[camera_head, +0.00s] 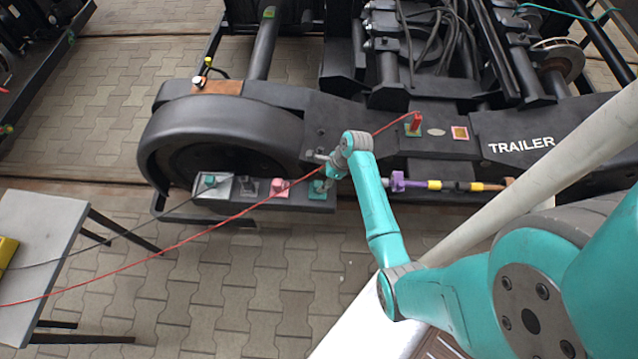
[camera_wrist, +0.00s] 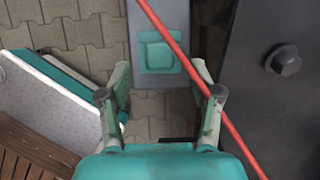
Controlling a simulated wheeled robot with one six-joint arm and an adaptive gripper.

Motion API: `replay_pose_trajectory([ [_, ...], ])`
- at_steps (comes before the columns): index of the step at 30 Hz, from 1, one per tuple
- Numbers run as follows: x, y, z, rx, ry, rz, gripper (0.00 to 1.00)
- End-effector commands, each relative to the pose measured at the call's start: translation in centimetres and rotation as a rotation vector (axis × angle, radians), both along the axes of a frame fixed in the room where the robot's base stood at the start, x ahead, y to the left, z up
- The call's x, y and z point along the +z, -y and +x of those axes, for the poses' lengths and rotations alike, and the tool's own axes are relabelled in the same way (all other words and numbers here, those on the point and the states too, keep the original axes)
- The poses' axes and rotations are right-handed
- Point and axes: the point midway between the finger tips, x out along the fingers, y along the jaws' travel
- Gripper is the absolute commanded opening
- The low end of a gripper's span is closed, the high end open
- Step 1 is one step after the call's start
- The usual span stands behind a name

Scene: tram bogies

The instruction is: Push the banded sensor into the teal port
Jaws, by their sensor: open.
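My gripper (camera_head: 326,168) is over the ledge on the bogie's near side. In the wrist view my gripper (camera_wrist: 160,95) is open, with nothing between its fingers. The teal port (camera_wrist: 158,52) is a square plate with a raised outline, just beyond the fingertips. It also shows at the right end of the ledge in the head view (camera_head: 318,190), partly hidden by my gripper. I cannot make out a banded sensor for certain. A red sensor (camera_head: 416,122) stands upright in a green mount on the bogie frame, but no bands can be told on it.
A red cable (camera_wrist: 185,60) crosses over the teal port and past the right finger. A pink port (camera_head: 280,187), a dark port (camera_head: 249,188) and a silver plate with a teal piece (camera_head: 211,184) line the ledge. A purple-and-yellow rod (camera_head: 434,185) lies right. A grey table (camera_head: 40,235) stands left.

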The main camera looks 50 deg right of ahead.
Motion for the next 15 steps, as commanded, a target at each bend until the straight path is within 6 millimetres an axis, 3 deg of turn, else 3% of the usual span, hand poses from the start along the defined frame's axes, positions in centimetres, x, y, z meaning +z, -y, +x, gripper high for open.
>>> replay_pose_trajectory([
  [7, 4.2, 1.2, -1.4, -0.002, 0.001, -0.002, 0.64],
  [15, 6.0, 1.6, -2.1, -0.001, 0.000, 0.000, 0.64],
])
